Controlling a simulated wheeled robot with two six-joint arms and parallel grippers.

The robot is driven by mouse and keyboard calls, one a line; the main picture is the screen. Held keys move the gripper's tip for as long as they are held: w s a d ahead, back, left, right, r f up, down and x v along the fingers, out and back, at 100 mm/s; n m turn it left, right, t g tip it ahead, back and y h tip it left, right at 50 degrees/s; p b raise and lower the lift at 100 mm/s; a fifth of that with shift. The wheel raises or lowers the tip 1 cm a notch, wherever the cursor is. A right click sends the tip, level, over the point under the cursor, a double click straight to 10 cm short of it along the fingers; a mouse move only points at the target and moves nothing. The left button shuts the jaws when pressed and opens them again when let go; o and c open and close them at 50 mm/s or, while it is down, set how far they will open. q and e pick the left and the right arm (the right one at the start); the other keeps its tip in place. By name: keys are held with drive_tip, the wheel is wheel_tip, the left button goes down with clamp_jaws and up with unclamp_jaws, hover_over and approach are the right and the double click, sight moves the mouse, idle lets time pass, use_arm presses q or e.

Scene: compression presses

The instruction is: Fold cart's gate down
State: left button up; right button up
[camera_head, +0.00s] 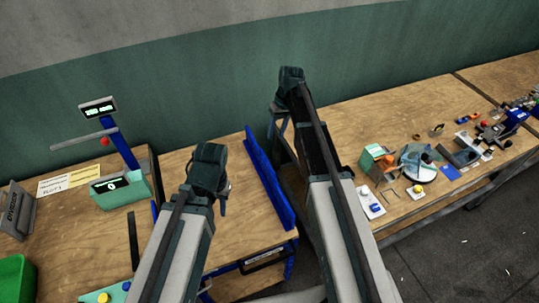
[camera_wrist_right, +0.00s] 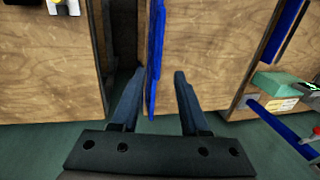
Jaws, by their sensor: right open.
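The cart (camera_head: 240,222) has a wooden top and a blue frame with a black handle at its front. Its gate (camera_head: 268,180) is a long blue panel standing upright along the cart's right edge. In the right wrist view the gate (camera_wrist_right: 157,50) shows almost edge-on, running down between the fingers. My right gripper (camera_wrist_right: 158,85) is open, with the gate nearer its left finger; I cannot tell if they touch. In the head view the right arm reaches past the gate's far end, and its fingers are mostly hidden. My left gripper (camera_head: 218,190) is over the cart's top, its fingers hardly visible.
A workbench (camera_head: 370,115) with several tools and parts stands on the right, across a dark gap from the cart. A green scale (camera_head: 120,190) with a display stands at left. A green bin (camera_head: 15,275) is at the lower left. A green wall rises behind.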

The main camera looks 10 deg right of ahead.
drive_tip(key=b, duration=1.4)
hover_over(267, 169)
drive_tip(key=d, duration=0.1)
drive_tip(key=f, duration=1.3)
drive_tip(key=shift+w+d+f, duration=0.1)
drive_tip(key=shift+w+f, duration=0.15)
drive_tip(key=shift+f, duration=0.1)
drive_tip(key=shift+p, duration=0.3)
drive_tip(key=shift+c, duration=0.3)
clamp_jaws()
